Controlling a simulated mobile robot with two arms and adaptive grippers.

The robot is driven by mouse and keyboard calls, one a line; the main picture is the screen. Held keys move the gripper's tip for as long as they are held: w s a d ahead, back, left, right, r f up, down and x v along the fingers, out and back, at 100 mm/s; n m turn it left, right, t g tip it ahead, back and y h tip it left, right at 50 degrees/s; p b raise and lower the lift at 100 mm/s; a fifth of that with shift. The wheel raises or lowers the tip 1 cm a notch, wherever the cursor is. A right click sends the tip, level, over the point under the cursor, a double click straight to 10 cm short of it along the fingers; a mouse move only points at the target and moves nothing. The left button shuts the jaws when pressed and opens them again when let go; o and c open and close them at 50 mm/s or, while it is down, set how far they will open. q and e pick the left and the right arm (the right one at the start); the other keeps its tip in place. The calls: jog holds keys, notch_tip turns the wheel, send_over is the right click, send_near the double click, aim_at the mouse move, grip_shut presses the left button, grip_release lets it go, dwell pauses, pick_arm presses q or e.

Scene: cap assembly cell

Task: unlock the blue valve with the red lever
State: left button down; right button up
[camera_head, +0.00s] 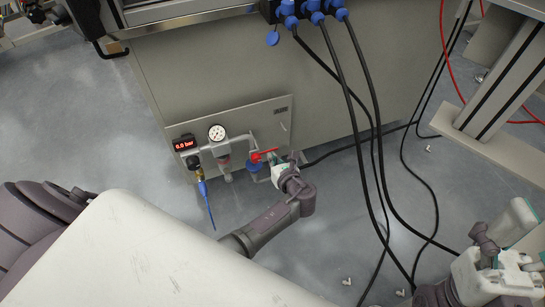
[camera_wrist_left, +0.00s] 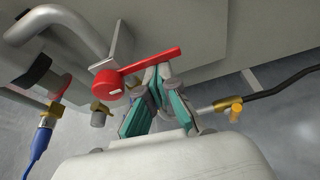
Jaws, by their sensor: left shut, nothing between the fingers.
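The red lever (camera_head: 263,155) is on the pipework of the panel at the foot of the grey cabinet. In the left wrist view the lever (camera_wrist_left: 152,61) runs from its round red hub up to the right. A blue part (camera_head: 253,166), apparently the blue valve, sits just below the lever in the head view; I cannot make it out in the wrist view. My left gripper (camera_head: 274,168) is shut and empty at the lever. In the wrist view its fingertips (camera_wrist_left: 157,72) are close under the lever's outer half; contact is unclear. My right gripper (camera_head: 513,262) is at the lower right, its jaws unclear.
A pressure gauge (camera_head: 217,133) and a red-lit bar display (camera_head: 185,143) are left of the lever. A blue hose (camera_head: 206,200) hangs below them. Black cables (camera_head: 352,120) cross the cabinet front and floor to the right. A metal frame post (camera_head: 505,75) stands at the right.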

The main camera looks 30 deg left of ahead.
pick_arm(q)
jog(key=p+v, duration=0.2)
jog(key=v, duration=1)
jog(key=shift+r, duration=0.3)
